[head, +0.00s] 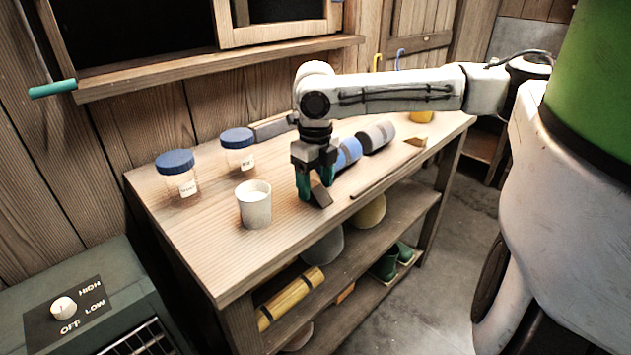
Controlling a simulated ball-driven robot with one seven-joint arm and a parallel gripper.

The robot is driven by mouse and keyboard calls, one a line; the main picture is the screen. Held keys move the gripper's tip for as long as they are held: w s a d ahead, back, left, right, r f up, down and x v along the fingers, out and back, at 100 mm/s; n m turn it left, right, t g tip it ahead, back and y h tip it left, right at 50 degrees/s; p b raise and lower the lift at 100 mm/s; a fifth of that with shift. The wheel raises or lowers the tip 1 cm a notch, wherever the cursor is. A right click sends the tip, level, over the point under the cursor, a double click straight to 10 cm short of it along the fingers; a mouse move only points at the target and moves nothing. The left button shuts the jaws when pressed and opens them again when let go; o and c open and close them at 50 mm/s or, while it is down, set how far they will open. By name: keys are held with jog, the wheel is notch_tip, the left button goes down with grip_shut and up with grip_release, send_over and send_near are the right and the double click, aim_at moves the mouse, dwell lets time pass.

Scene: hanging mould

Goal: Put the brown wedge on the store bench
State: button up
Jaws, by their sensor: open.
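A small dark brown wedge (321,197) is on the wooden bench (215,262), close to its front edge. My gripper (314,184), with teal fingers, points down right at this wedge. Its jaws are open, and the fingers partly hide the wedge; I cannot tell whether they touch it. I cannot tell from this view whether this bench is the store bench.
A white cup (255,208) and two blue-lidded jars (177,175) (238,150) stand left of my gripper. A blue roll (348,153) and a grey roll (376,137) lie behind it to the right. A heater (80,300) stands at lower left. The bench's front left is clear.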

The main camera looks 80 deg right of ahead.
aim_at(315, 186)
notch_tip(315, 186, up, 12)
jog(key=p, duration=0.2)
jog(key=shift+r, duration=0.15)
dwell(0.5)
